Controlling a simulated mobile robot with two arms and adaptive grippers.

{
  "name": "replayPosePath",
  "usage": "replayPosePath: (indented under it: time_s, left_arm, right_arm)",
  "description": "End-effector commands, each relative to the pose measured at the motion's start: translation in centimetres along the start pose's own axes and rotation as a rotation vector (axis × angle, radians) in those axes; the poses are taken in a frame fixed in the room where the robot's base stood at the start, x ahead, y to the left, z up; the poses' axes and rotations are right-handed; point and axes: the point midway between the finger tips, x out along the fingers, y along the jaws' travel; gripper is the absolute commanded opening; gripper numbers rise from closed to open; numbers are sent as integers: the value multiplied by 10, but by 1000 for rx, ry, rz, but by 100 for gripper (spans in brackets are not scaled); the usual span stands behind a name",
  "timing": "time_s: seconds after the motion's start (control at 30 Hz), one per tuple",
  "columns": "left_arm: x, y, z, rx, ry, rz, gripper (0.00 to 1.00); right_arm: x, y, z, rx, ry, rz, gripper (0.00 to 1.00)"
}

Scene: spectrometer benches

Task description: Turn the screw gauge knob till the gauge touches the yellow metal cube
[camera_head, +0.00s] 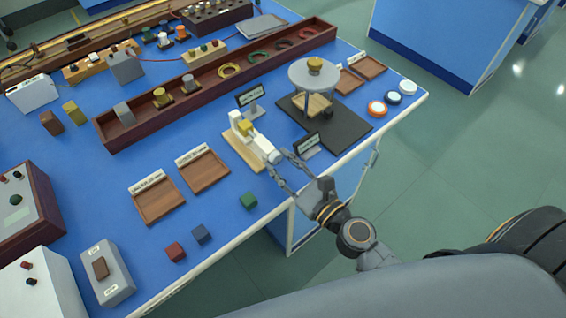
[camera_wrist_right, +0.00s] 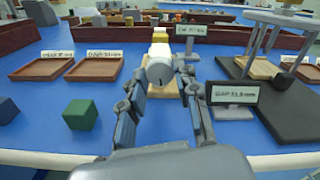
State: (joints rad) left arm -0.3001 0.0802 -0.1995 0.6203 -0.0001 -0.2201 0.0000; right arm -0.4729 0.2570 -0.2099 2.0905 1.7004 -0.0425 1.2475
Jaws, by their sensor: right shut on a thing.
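The white screw gauge (camera_head: 238,122) stands on a light wooden base (camera_head: 232,148) near the table's right-hand edge. The yellow metal cube (camera_head: 246,126) sits at its jaws; I cannot tell whether the gauge touches it. My right gripper (camera_head: 278,160) reaches in from the lower right and is shut on the white knob (camera_head: 269,154) at the near end of the gauge. My left gripper is out of view.
Small display signs (camera_head: 307,145) and (camera_head: 250,98) flank the gauge. A dark mat (camera_head: 345,130) with a round-topped stand (camera_head: 312,74) lies to the right. Wooden trays (camera_head: 158,198) and a green cube (camera_head: 248,200) lie to the left. A long box (camera_head: 180,105) runs behind.

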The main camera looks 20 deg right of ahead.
Motion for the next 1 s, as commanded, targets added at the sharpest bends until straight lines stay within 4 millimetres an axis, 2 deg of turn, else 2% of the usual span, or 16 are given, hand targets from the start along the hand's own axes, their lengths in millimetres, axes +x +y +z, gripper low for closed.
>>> replayPosePath:
  time_s: [0.2, 0.5, 1.0]
  left_arm:
    - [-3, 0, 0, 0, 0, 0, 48]
    - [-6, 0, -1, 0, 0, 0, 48]
    - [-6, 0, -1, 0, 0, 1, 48]
  right_arm:
    - [0, -1, 1, 186, 0, -2, 0]
    - [0, 0, 0, 363, 0, -1, 0]
    - [0, 0, 0, 392, 0, 0, 0]
